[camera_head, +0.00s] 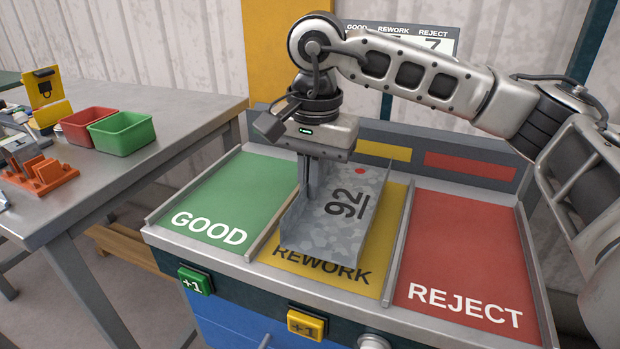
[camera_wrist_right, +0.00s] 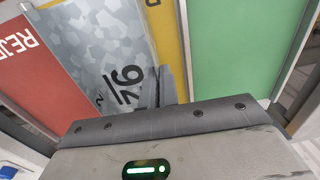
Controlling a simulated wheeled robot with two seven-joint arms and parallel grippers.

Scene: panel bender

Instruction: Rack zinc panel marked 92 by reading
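The zinc panel (camera_head: 345,215) is a mottled grey sheet with raised side edges, an underlined black 92 and a red dot. It lies along the yellow REWORK lane (camera_head: 385,250), covering the top of the lane's lettering. I cannot tell whether it rests fully on the lane. My right gripper (camera_head: 306,190) points down at the panel's left raised edge. In the right wrist view its fingers (camera_wrist_right: 167,85) are close together at that edge, beside the zinc panel (camera_wrist_right: 105,45), and appear shut on it. My left gripper is not in view.
The green GOOD lane (camera_head: 225,200) and red REJECT lane (camera_head: 460,255) are bare, divided by metal rails. A green +1 button (camera_head: 195,281) and yellow +1 button (camera_head: 306,323) are on the front. A tally sign (camera_head: 440,38) is partly hidden. Bins (camera_head: 121,132) stand on the left table.

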